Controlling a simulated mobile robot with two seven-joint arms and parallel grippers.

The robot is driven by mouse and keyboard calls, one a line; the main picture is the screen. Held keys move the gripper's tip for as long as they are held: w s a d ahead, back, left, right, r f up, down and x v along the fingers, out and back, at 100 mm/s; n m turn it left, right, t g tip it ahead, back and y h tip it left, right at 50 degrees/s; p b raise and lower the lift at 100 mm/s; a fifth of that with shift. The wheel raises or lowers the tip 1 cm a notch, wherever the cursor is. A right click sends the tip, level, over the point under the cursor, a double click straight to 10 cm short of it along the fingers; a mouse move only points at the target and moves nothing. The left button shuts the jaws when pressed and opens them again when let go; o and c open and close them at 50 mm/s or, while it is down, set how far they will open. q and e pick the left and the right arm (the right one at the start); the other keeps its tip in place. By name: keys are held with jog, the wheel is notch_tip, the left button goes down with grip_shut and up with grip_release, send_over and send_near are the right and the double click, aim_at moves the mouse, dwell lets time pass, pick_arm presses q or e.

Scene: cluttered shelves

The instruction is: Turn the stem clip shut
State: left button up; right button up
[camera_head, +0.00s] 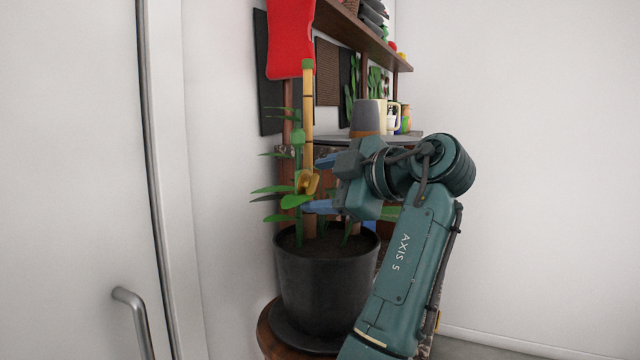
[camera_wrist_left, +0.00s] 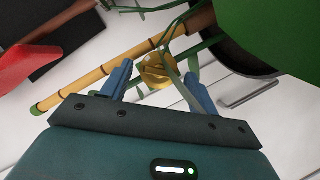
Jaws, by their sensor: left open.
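The golden-yellow stem clip (camera_head: 307,182) sits on the upright bamboo stake (camera_head: 308,120) of a potted plant, at the level of the lower leaves. In the left wrist view the clip (camera_wrist_left: 157,70) appears between the two blue fingers, beside the stake (camera_wrist_left: 85,87) and a green stem (camera_wrist_left: 171,48). My left gripper (camera_head: 321,184) is open just right of the clip, one finger above its level and one below. I cannot tell whether the fingers touch it. The clip's far side is hidden. My right gripper is not in view.
The dark pot (camera_head: 322,285) stands on a round wooden stool (camera_head: 267,335). Green leaves (camera_head: 292,201) surround the clip. A red hanging item (camera_head: 290,40) and a wooden shelf (camera_head: 365,37) are above and behind. A door handle (camera_head: 130,302) is at left; the right wall is bare.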

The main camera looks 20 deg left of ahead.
pick_arm(q)
jog(key=c, duration=1)
jog(key=shift+r, duration=0.1)
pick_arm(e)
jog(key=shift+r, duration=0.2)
